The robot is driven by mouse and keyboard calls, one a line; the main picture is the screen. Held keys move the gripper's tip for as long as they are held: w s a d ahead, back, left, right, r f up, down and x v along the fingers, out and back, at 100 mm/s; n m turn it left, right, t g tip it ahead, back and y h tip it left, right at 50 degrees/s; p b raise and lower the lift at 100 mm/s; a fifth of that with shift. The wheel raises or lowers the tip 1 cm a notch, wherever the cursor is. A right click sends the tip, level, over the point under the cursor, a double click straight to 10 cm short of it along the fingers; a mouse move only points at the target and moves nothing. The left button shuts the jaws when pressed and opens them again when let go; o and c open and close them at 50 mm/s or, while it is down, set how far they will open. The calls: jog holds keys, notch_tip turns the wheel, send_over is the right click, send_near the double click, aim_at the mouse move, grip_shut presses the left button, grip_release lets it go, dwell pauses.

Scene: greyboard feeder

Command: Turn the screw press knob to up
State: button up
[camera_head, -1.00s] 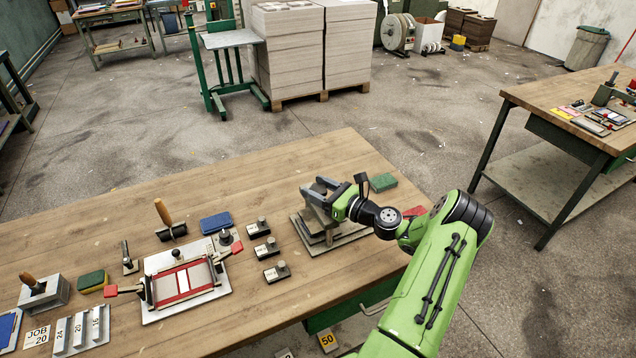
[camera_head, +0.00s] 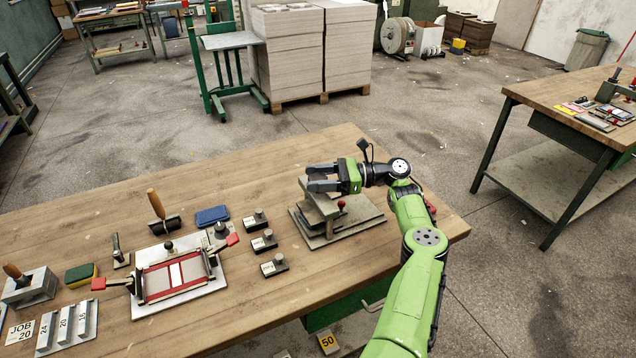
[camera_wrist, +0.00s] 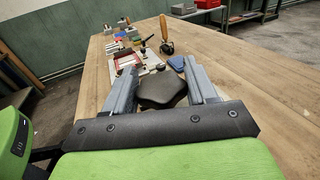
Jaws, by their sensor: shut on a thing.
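The screw press (camera_head: 358,221), a grey stepped body on a flat base plate, stands near the right end of the wooden table. A small red ball (camera_head: 341,204) shows on its right side. My gripper (camera_head: 322,178) is level above the press, its two grey fingers pointing left. In the wrist view the dark, broad knob (camera_wrist: 162,90) lies between the fingers, and the gripper is shut on it. In the head view the fingers hide most of the knob, so its exact turn is hard to tell.
Several small blocks with round grips (camera_head: 264,242) stand left of the press. Further left are a red-framed fixture (camera_head: 180,278), a blue pad (camera_head: 212,215) and a wooden-handled tool (camera_head: 157,207). The table (camera_head: 275,185) is bare behind the press.

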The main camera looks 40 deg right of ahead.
jog(key=shift+n+g+y, duration=0.4)
jog(key=shift+g+y, duration=0.1)
jog(key=shift+g, duration=0.1)
jog(key=o, duration=1)
jog(key=shift+w, duration=0.1)
